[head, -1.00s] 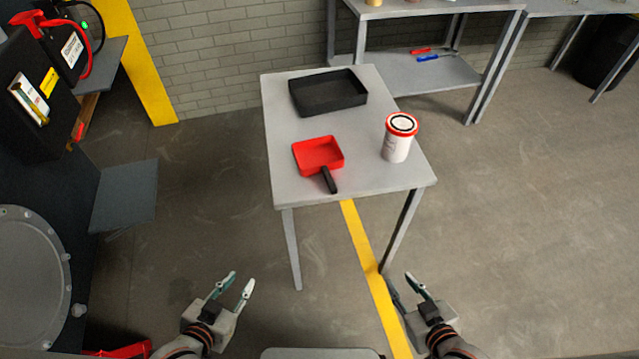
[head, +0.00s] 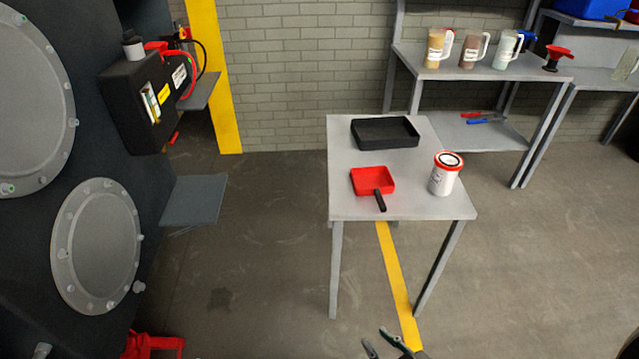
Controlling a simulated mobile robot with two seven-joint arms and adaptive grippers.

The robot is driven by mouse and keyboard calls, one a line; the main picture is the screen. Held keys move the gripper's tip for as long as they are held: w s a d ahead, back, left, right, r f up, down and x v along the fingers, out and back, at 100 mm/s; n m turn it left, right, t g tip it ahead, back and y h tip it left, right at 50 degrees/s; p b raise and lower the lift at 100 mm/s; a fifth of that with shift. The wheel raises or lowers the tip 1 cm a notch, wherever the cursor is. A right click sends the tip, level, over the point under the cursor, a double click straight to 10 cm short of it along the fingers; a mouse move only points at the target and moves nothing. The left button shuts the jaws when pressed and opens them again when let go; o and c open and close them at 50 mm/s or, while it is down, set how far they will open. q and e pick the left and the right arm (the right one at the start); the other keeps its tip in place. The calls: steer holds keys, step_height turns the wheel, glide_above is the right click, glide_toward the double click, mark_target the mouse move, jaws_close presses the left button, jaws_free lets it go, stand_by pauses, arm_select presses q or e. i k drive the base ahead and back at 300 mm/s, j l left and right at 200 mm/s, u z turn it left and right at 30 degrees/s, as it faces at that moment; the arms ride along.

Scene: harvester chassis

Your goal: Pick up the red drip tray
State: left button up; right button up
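The red drip tray (head: 372,179) is a small square pan with a black handle pointing toward me. It lies flat on the front part of the grey table (head: 345,202). My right gripper (head: 382,340) shows at the bottom edge, low and in front of the table, well apart from the tray. Its fingers are spread and nothing shows between them. My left gripper is out of view, except perhaps a small grey tip at the bottom left that I cannot identify.
A black tray (head: 385,132) lies behind the red one, and a white can with a red rim (head: 445,174) stands to its right. A shelf (head: 480,72) with several jugs is behind. A dark machine (head: 110,200) fills the left.

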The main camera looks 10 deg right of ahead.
mark_target(377, 181)
steer(key=l+u, duration=0.25)
steer(key=u, duration=0.15)
steer(key=l+u, duration=0.4)
steer(key=k+l, duration=0.1)
steer(key=l, duration=1.35)
steer(key=k+l, duration=0.1)
steer(key=l, duration=1.3)
